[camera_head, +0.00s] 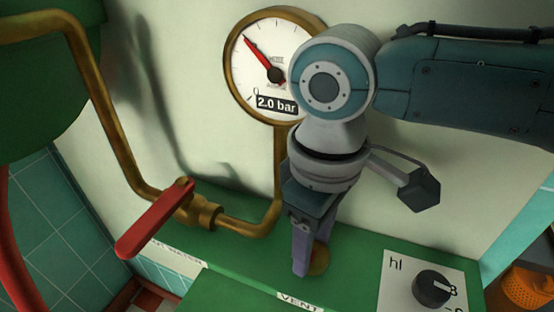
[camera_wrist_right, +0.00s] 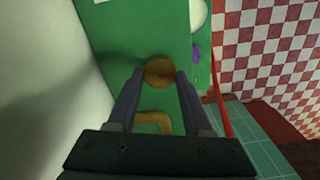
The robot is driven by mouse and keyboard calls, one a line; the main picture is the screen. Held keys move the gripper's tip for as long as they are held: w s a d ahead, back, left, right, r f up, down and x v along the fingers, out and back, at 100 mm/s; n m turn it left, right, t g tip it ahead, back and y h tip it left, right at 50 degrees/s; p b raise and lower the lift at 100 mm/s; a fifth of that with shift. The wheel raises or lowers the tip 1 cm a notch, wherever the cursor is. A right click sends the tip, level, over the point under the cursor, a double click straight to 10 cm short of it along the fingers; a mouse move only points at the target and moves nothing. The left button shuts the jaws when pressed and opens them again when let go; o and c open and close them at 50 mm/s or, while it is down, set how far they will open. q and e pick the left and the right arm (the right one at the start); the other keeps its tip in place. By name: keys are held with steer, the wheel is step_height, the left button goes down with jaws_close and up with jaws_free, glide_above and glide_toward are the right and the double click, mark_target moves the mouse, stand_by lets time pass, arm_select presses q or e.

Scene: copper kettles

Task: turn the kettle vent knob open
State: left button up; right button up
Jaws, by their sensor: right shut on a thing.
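The vent knob (camera_head: 321,261) is a small round brass-coloured piece on the green panel above the "VENT" label (camera_head: 299,302). In the head view the fingers of my right gripper (camera_head: 308,267) cover most of it. The right gripper is shut on the knob from above. How far the knob is turned I cannot tell. My left gripper is not in view.
A round gauge (camera_head: 268,50) reads 2.0 bar behind my right arm. A red lever (camera_head: 153,220) sits on a brass pipe to the left. A black dial (camera_head: 432,289) on a white plate is right of the knob. An orange perforated object (camera_head: 528,288) is at the far right.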

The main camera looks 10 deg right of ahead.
jaws_close()
steer(key=shift+n, duration=0.3)
steer(key=shift+r+n+p, duration=0.1)
steer(key=shift+n+p, duration=0.45)
steer(key=shift+n, duration=0.05)
steer(key=n+p, duration=0.1)
steer(key=n, duration=0.2)
steer(key=shift+a, duration=0.1)
steer(key=n+p, duration=0.1)
steer(key=n, duration=0.2)
steer(key=shift+s+n, duration=0.1)
steer(key=shift+n, duration=2.1)
steer(key=o, duration=1.3)
jaws_free()
steer(key=shift+c, duration=0.2)
